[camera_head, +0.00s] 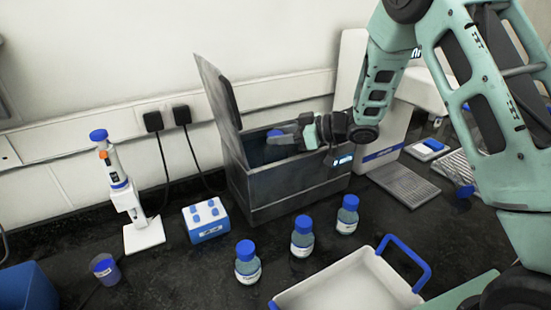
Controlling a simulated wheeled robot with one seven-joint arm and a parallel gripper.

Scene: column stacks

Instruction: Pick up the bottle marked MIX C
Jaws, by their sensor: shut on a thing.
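My gripper (281,142) is inside the mouth of an open grey box (290,185), reaching in from the right. It is shut on a blue-capped thing (274,133), which looks like a bottle. Its body is hidden by the fingers and the box's front wall, and no label shows. Three blue-capped bottles with white labels stand upright on the dark counter in front of the box: a left one (247,268), a middle one (302,242) and a right one (347,219). Their labels are too small to read, so I cannot tell which is MIX C.
The box's raised lid (222,95) stands at its left. A white tray (296,293) with a blue handle is at the front. A pipette stand (144,236), a blue-and-white rack (208,235) and a small cup (105,270) are left. A grey plate (404,186) lies right.

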